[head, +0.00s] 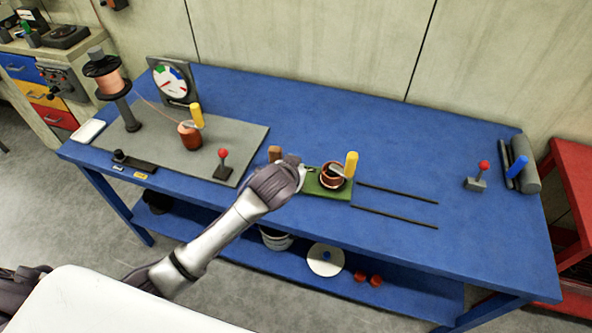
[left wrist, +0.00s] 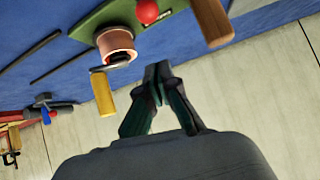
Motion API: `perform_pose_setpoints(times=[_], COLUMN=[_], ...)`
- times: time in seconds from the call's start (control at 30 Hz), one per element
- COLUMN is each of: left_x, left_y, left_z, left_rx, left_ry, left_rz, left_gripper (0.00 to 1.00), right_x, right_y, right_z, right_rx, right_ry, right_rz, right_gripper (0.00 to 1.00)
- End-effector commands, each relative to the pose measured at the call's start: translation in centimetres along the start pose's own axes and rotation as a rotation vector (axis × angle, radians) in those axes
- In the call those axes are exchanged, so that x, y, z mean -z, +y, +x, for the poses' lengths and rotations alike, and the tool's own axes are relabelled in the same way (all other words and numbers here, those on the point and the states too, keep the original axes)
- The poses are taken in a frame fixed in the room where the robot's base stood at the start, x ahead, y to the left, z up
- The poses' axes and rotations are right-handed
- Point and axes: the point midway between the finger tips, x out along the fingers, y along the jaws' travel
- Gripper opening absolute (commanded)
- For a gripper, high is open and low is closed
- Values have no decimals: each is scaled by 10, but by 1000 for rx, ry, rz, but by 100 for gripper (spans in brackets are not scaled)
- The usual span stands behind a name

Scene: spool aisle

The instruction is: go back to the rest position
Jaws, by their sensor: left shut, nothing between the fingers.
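My left arm reaches over the front of the blue bench (head: 420,130). Its gripper (head: 297,172) is by the left end of a green board (head: 340,192) and hides part of it. In the left wrist view the fingers (left wrist: 158,72) are together with nothing between them. The board (left wrist: 92,24) carries a copper-coloured spool (left wrist: 116,43) with a crank and a yellow handle (left wrist: 103,94). A red ball knob (left wrist: 147,11) and a wooden handle (left wrist: 213,20) also show there. The fingers look apart from these parts. My right gripper is in neither view.
A grey mat (head: 235,133) on the left holds a wire spool (head: 107,78), a dial gauge (head: 172,82) and a red-knobbed lever (head: 223,160). Two dark rods (head: 395,217) lie right of the board.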

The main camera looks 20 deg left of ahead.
Motion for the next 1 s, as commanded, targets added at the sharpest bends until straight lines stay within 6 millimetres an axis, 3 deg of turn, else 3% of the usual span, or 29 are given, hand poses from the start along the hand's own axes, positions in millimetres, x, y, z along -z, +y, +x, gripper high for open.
perform_pose_setpoints(times=[0.2,0.77,0.87,1.0], left_x=[-1,-4,-24,-85], left_y=[0,1,4,7], left_z=[-15,-17,-26,-63], left_rx=[0,-1,-14,-44], left_ry=[1,-5,-43,-171], left_rz=[-1,-1,-4,-11], left_gripper=[0,0,0,0], right_x=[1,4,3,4], right_y=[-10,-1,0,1], right_z=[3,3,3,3], right_rx=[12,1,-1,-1], right_ry=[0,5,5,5], right_rz=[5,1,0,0], right_gripper=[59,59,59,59])
